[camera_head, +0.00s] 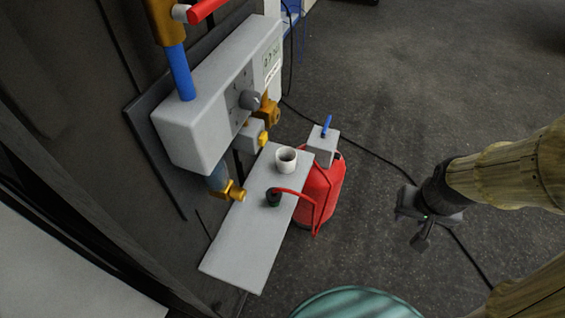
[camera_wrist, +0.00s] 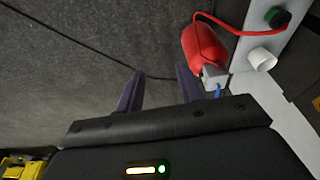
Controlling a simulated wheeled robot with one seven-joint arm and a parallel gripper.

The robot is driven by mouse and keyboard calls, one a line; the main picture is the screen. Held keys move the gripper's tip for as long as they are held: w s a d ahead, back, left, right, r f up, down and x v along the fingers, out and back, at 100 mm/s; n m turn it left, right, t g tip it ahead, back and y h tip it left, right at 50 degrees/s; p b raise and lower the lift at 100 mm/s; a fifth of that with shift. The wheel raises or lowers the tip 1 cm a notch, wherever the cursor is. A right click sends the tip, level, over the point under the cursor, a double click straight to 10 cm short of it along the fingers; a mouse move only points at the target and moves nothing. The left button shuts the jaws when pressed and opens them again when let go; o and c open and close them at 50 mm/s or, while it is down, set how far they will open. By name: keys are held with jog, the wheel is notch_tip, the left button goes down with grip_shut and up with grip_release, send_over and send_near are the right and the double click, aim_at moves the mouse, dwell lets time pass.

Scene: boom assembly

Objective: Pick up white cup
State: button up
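The white cup (camera_head: 286,160) stands upright near the far end of a narrow grey shelf (camera_head: 238,245). It also shows at the right of the wrist view (camera_wrist: 262,59), on the pale shelf. My gripper (camera_head: 411,228) is to the right of the shelf in the head view, well apart from the cup. In the wrist view my gripper (camera_wrist: 158,78) has its two dark fingers spread, with only floor showing between them.
A red tank (camera_head: 327,188) with a grey box (camera_head: 323,145) on top stands beside the shelf, near the cup. A dark green-black knob (camera_head: 272,198) with a red hose lies on the shelf. A grey wall unit (camera_head: 215,100) rises behind. A cable crosses the open floor.

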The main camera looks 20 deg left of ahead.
jog(key=o, duration=0.6)
jog(key=shift+w+f, duration=0.15)
jog(key=shift+f, duration=0.1)
jog(key=shift+c, duration=0.2)
jog(key=o, duration=0.6)
jog(key=w+f+b, duration=0.1)
jog(key=w+a+f+n+t+b, duration=0.1)
jog(key=w+f, duration=0.1)
jog(key=w+a+f+t+b, duration=0.1)
jog(key=f+b, duration=0.1)
jog(key=shift+w+a+n, duration=0.2)
jog(key=shift+w+n, duration=0.1)
jog(key=shift+o, duration=0.2)
jog(key=w+a+f+n+t+y+b, duration=0.2)
jog(key=w+a+f+y+b, duration=0.1)
jog(key=a, duration=0.4)
jog(key=w+a+f+n+t+y+b, duration=0.2)
jog(key=a+f+b, duration=0.3)
jog(key=a, duration=0.3)
jog(key=w+a+f+n+t+y+b, duration=0.2)
jog(key=w+a+f+n+y+b, duration=0.1)
jog(key=w+a+f+y+b, duration=0.1)
jog(key=a+f+y+b, duration=0.1)
jog(key=a+b, duration=0.1)
jog(key=a, duration=0.1)
jog(key=shift+a, duration=0.25)
